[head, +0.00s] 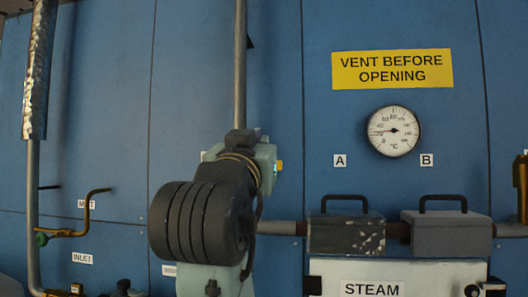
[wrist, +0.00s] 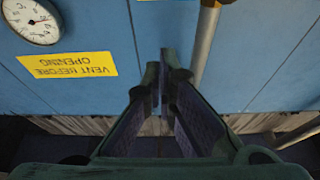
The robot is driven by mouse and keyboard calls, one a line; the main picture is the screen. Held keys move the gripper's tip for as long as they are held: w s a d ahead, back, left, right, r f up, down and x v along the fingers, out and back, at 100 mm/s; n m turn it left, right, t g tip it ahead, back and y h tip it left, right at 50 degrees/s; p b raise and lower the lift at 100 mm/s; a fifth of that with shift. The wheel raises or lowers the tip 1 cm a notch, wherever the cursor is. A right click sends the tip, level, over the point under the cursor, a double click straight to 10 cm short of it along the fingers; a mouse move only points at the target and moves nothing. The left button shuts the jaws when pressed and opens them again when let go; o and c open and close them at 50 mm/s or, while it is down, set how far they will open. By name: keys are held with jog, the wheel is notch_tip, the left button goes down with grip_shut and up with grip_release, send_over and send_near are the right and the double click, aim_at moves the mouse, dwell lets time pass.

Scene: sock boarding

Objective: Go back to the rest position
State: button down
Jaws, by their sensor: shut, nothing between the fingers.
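My gripper (wrist: 163,72) shows in the wrist view with its two dark fingers close together at the tips and nothing between them. It points toward the blue panel wall (wrist: 190,20), apart from any handle. In the head view my arm stands in the middle and hides the fingers. The wrist view is upside down, with the yellow sign (wrist: 70,66) and the dial gauge (wrist: 30,20) at its upper left.
In the head view a yellow sign (head: 392,69) and a round gauge (head: 393,131) are on the wall. Two handled boxes (head: 345,236) sit on a horizontal pipe at right, above a white STEAM panel (head: 430,275). A vertical pipe (head: 240,60) rises behind my arm. A brass lever (head: 92,200) is at left.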

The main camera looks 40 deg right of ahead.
jog(key=shift+v, duration=1.1)
jog(key=shift+r, duration=0.1)
